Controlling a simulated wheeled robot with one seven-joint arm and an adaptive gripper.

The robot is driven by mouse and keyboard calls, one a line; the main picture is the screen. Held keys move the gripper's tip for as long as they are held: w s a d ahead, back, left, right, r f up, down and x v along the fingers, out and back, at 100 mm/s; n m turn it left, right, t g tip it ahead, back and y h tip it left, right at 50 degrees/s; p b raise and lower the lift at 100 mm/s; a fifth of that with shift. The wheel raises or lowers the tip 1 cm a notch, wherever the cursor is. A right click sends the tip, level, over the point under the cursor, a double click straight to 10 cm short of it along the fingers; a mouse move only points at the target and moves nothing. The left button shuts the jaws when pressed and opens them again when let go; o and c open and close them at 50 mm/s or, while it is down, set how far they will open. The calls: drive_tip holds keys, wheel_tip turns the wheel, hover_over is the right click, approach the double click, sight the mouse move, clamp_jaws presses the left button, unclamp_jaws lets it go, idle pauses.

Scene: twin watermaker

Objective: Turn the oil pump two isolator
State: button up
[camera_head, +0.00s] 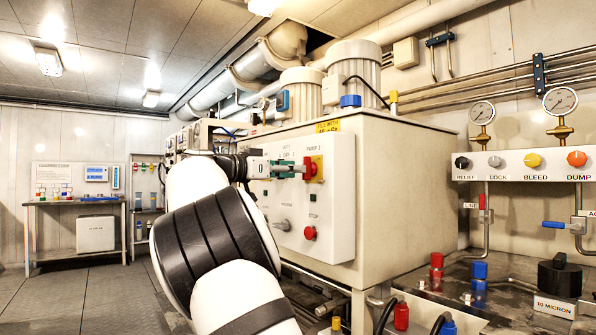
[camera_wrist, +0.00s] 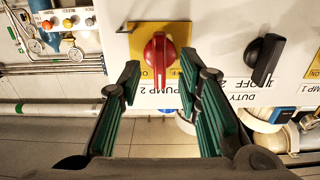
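The pump two isolator is a red rotary handle (camera_wrist: 160,62) on a yellow plate (camera_wrist: 143,38), with a "PUMP 2" label beside it. The wrist view shows it upside down, with the handle in line with the picture's vertical. In the head view the red handle (camera_head: 308,168) sits at the upper right of the white control panel (camera_head: 335,215). My gripper (camera_wrist: 160,80) is open, with its green-padded fingers on either side of the handle's end in the picture. I cannot tell whether they touch it. The head view shows my gripper (camera_head: 291,168) close in front of the handle.
A black selector knob (camera_wrist: 266,58), near a "DUTY" label, is beside the isolator. A red button (camera_head: 310,233) and another knob (camera_head: 282,225) sit lower on the panel. A valve panel (camera_head: 520,162) is at the right. Open floor (camera_head: 80,300) lies at the left.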

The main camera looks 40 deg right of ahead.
drive_tip(key=a, duration=0.9)
drive_tip(key=shift+s+a, duration=0.15)
drive_tip(key=shift+a, duration=0.05)
